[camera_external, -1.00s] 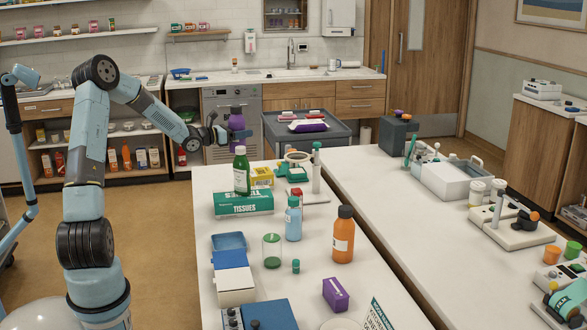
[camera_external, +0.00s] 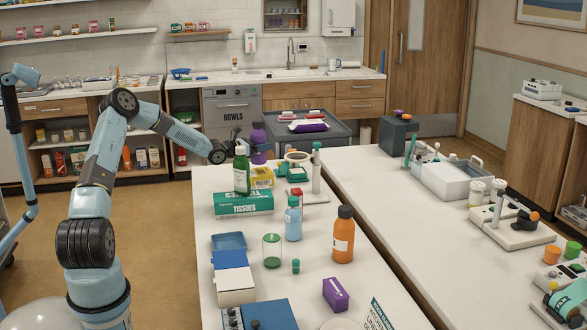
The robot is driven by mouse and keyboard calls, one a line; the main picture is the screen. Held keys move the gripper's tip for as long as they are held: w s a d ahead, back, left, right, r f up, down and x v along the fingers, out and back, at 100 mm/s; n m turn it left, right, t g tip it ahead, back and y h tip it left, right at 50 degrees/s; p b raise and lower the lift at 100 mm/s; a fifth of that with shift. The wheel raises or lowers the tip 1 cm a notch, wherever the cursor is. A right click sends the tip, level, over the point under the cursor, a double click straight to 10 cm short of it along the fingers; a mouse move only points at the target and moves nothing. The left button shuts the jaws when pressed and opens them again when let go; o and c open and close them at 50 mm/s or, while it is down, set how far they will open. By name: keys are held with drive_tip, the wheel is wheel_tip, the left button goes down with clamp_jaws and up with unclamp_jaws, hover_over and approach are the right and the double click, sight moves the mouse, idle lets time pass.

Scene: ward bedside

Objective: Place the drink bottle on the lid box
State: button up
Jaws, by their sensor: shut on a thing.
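The fingers are small and partly hidden behind the green bottle's top. A white box (camera_external: 236,293) with a blue part (camera_external: 230,259) at its back stands at the table's left edge, nearer the camera; it may be the lid box.
A green tissue box (camera_external: 243,203) and a yellow box (camera_external: 262,178) stand by the green bottle. A dark cart (camera_external: 335,133) is behind. The table's right front is partly clear.

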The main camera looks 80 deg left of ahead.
sight(264, 153)
drive_tip(key=shift+w+a+f, duration=0.1)
drive_tip(key=shift+w+f, duration=0.1)
drive_tip(key=shift+f, duration=0.05)
drive_tip(key=shift+a+f, duration=0.15)
drive_tip(key=shift+f, duration=1.5)
drive_tip(key=shift+w+f, duration=0.1)
drive_tip(key=o, duration=1.3)
drive_tip(key=shift+c, duration=0.2)
drive_tip(key=v, duration=1.2)
